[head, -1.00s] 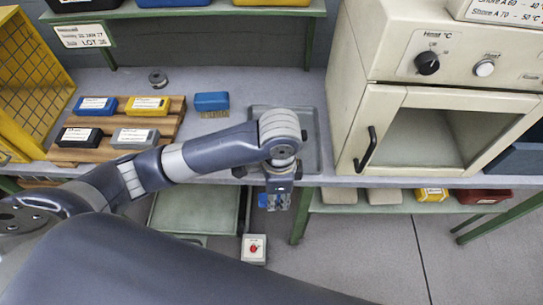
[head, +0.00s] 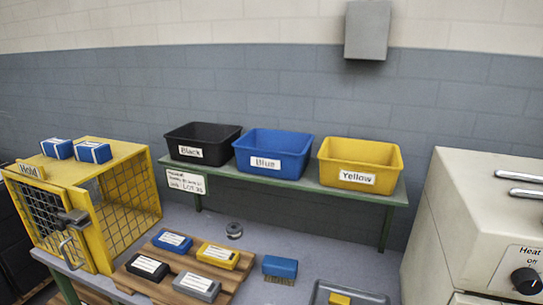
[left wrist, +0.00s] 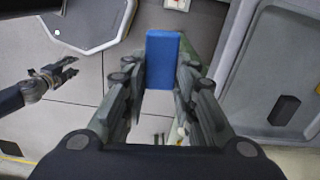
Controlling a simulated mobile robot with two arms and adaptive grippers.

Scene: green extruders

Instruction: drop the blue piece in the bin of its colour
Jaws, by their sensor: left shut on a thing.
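In the left wrist view my left gripper (left wrist: 164,72) is shut on the blue piece (left wrist: 162,55), a plain blue block held between the fingertips. The floor shows below it. The blue bin (head: 290,167), labelled "Blue", stands on the green shelf (head: 330,193) in the head view, between the black bin (head: 190,152) and the yellow bin (head: 356,177). The inside of the blue bin looks empty from here. My right gripper (left wrist: 72,68) shows at the left of the left wrist view, its fingers apart and empty. Neither gripper shows in the head view.
A yellow cage (head: 122,205) with blue boxes on top stands at the left. A wooden rack (head: 150,287) of labelled blocks, a blue brush (head: 280,266) and a grey tray (head: 375,300) are on the bench. A cream oven (head: 470,220) stands at the right.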

